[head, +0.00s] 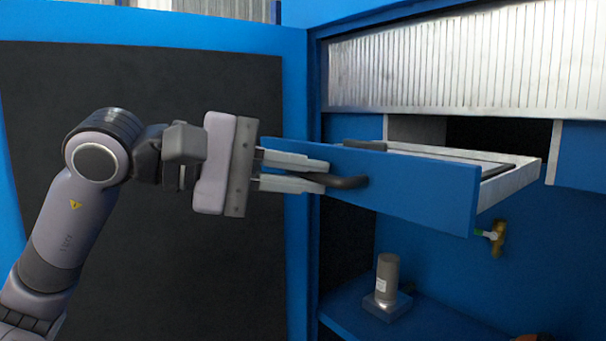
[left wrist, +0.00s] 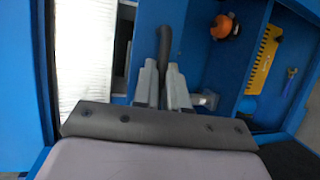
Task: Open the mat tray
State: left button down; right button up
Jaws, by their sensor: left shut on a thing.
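The mat tray (head: 425,190) is a drawer with a blue front and pale metal sides, and it stands out from the blue cabinet in the head view. A dark handle (head: 347,182) sits on its front. My left gripper (head: 325,173) comes in from the left and is shut on the handle. The left wrist view also shows the gripper's fingers (left wrist: 162,85) around the dark handle bar (left wrist: 165,48). The tray's far inside is partly hidden by its front. My right gripper is not in view.
A blue-framed door with a dark panel (head: 150,250) stands behind my left arm. A grey cylinder on a blue base (head: 387,280) stands on the shelf below the tray. A brass valve (head: 498,238) is at the right. The left wrist view shows an orange round thing (left wrist: 224,27) and a yellow comb-like piece (left wrist: 263,60).

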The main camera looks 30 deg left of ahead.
pick_arm(q)
jog(key=c, duration=1.2)
grip_release()
jog(key=b+v, duration=0.2)
jog(key=v, duration=0.5)
jog(key=shift+s, duration=0.1)
